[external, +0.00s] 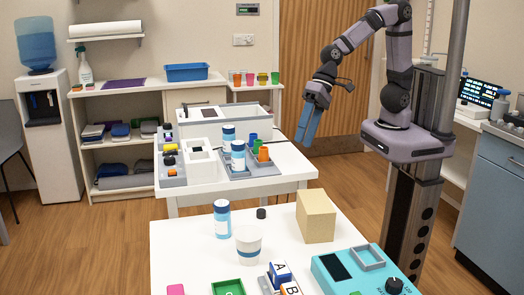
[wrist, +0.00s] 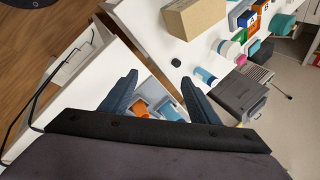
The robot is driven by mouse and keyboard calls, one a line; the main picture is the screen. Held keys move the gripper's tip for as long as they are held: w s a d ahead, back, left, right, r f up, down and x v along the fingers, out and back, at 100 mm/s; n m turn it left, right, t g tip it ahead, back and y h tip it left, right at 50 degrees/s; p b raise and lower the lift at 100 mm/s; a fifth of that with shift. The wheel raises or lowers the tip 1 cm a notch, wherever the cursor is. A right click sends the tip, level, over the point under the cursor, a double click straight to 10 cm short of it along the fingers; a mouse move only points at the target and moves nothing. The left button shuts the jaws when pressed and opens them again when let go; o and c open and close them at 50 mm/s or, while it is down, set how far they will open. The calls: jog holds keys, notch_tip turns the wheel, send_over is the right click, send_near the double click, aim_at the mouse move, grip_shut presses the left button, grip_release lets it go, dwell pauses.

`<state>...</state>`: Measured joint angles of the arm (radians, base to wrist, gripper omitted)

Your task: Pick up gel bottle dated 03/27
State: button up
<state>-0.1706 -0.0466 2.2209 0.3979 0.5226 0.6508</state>
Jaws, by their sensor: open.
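One bottle (external: 222,218) stands upright on the front table. The other two, a rear bottle (external: 229,133) and a nearer bottle (external: 238,156), stand at the grey tray on the back table. My gripper (external: 306,128) is open and empty, pointing down by the right end of the back table, apart from every bottle.
The grey tray (external: 262,169) also holds small coloured cups. On the front table are a cardboard box (external: 316,217), a dark cap (external: 261,213), a white cup (external: 249,244), a teal device (external: 325,272) and letter blocks.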

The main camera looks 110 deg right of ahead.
aim_at(222, 214)
jog(key=w+a+m+t+h+b, duration=0.1)
jog(key=w+a+m+t+b, duration=0.3)
jog(key=w+a+m, duration=0.55)
jog(key=w+a+m+t+b, duration=0.45)
jog(key=w+m, duration=0.75)
jog(key=m, duration=0.4)
jog(key=shift+n, duration=0.25)
notch_tip(222, 214, down, 12)
jog(key=shift+s+a+r, duration=0.15)
jog(key=shift+r, duration=0.1)
jog(key=shift+d+p+x, duration=0.15)
jog(key=shift+p+x, duration=0.6)
jog(key=shift+x, duration=1.1)
jog(key=shift+d+p+x, duration=0.1)
jog(key=shift+p+x, duration=0.6)
jog(key=shift+x, duration=1.15)
jog(key=shift+c, duration=0.7)
jog(key=shift+r, duration=0.1)
jog(key=c, duration=1.1)
jog(key=shift+o, duration=0.2)
jog(key=shift+r, duration=0.1)
